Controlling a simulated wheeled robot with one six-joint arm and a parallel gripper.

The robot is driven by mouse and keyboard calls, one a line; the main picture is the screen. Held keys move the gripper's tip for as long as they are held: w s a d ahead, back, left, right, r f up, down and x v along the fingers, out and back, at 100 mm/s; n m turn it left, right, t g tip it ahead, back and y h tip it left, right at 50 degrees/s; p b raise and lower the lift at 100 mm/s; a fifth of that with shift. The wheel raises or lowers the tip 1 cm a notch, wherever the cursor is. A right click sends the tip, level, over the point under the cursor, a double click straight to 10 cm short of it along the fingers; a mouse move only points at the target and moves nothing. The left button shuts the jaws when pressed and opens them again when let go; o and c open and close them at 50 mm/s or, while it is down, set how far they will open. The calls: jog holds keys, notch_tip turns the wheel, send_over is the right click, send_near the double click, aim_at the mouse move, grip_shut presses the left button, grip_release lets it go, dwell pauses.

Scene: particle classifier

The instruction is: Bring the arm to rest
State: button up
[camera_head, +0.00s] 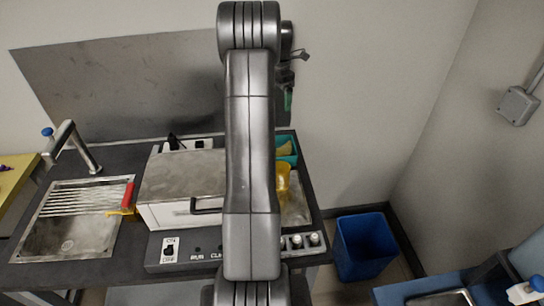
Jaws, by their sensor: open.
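My grey arm stands upright through the middle of the head view, folded at its top. My gripper (287,76) shows only in part behind the arm's upper right side, raised above the counter in front of the wall. It is open. A small green piece (288,101) shows just below it; whether it is part of the gripper I cannot tell. The classifier machine (186,180), a white box with a grey lid, dark handle and front switch panel, stands on the dark counter, its right part hidden by my arm.
A sink (70,236) with a rack, a red-handled tool (127,195) and a tap (72,140) are at left. A yellow container (283,180) and a teal tray (293,158) stand right of my arm. A blue bin (362,246) stands on the floor.

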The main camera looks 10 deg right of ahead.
jog(key=shift+r, duration=1.5)
jog(key=shift+f, duration=0.15)
notch_tip(320, 180, down, 17)
jog(key=shift+f+p, duration=0.2)
jog(key=shift+p, duration=0.25)
jog(key=shift+r, duration=0.1)
notch_tip(320, 180, up, 17)
jog(key=b, duration=0.1)
notch_tip(320, 180, down, 20)
jog(key=w+a+r+m, duration=0.1)
jog(key=a+r+m, duration=0.3)
jog(key=r+m, duration=0.7)
jog(key=m, duration=0.4)
jog(key=shift+w+a+b, duration=0.2)
jog(key=shift+a+b, duration=0.15)
jog(key=shift+b, duration=0.05)
